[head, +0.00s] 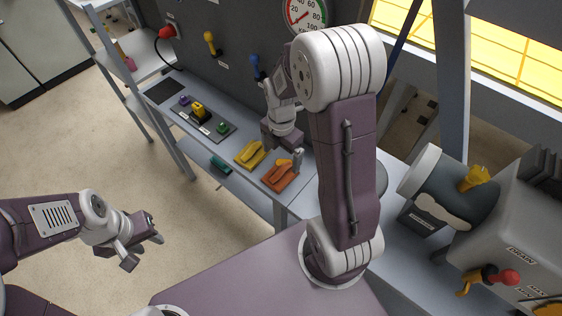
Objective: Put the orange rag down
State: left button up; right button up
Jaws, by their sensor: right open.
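The orange rag (280,177) lies folded on the grey bench, at the bench's front edge in the middle of the head view. My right gripper (284,154) is just above and behind the rag, pointing down with its jaws open. Part of the rag's far end is between or just below the fingers; I cannot tell whether they touch it. My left gripper (143,250) is open and empty, over the floor at the lower left, well away from the bench.
A yellow rag (249,155) lies just left of the orange one. A control panel (210,124) with coloured knobs is further left. A grey cylinder (450,190) and a machine with a red-knobbed lever (500,277) stand at the right. A gauge (305,12) is on the back panel.

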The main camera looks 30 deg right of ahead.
jog(key=shift+s+a+r+m, duration=0.2)
jog(key=shift+a+r+m, duration=0.05)
jog(key=shift+m, duration=0.55)
jog(key=s+a+m, duration=0.2)
jog(key=s+m, duration=0.2)
jog(key=m, duration=0.6)
jog(key=s+a+r+m+t, duration=0.1)
jog(key=s+a+m, duration=0.1)
jog(key=m, duration=0.8)
jog(key=shift+s+a+m, duration=0.35)
jog(key=shift+s+m, duration=0.05)
jog(key=shift+s, duration=0.5)
